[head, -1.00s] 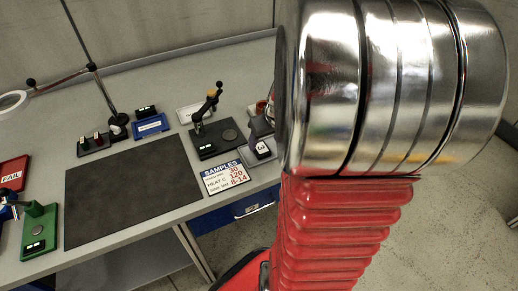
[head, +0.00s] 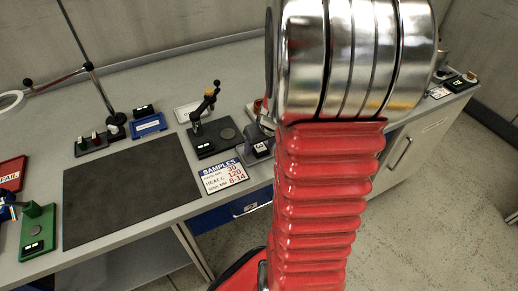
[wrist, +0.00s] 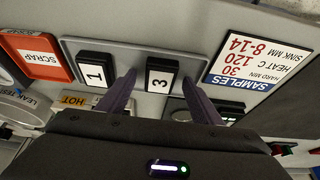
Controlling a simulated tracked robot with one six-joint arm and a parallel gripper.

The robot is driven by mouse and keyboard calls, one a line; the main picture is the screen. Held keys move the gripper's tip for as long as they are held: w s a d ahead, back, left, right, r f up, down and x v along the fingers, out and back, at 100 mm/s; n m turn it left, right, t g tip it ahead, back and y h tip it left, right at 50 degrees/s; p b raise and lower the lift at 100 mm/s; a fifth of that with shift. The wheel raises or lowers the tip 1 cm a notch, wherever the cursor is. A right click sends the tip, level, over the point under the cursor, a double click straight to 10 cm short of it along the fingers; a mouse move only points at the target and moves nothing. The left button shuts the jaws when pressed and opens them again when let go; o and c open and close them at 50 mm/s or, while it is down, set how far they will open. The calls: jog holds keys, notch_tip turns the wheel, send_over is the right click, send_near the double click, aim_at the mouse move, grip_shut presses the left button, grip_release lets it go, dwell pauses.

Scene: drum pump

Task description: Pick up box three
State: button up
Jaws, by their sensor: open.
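Box three (wrist: 162,78) is a black box with a white label reading 3, in the wrist view. It sits on a grey tray (wrist: 128,54) to the right of a matching box one (wrist: 96,72). My gripper (wrist: 160,75) is open, with one dark finger on each side of box three in the picture. I cannot tell how far the fingertips are from it. In the head view, box three (head: 260,147) shows beside my red and chrome arm, which hides part of that area.
A samples sign (wrist: 255,62) lies right of the tray, and a red scrap bin (wrist: 38,58) lies left. In the head view, a black lever fixture (head: 208,125) stands left of box three. A dark mat (head: 130,190) lies bare on the bench.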

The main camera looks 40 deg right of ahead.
aim_at(260, 148)
jog(key=shift+c, duration=0.3)
jog(key=c, duration=1.1)
jog(key=shift+r, duration=0.15)
notch_tip(260, 148, up, 10)
dwell(0.7)
notch_tip(260, 148, up, 3)
jog(key=shift+f, duration=0.1)
dwell(0.5)
jog(key=shift+w, duration=0.1)
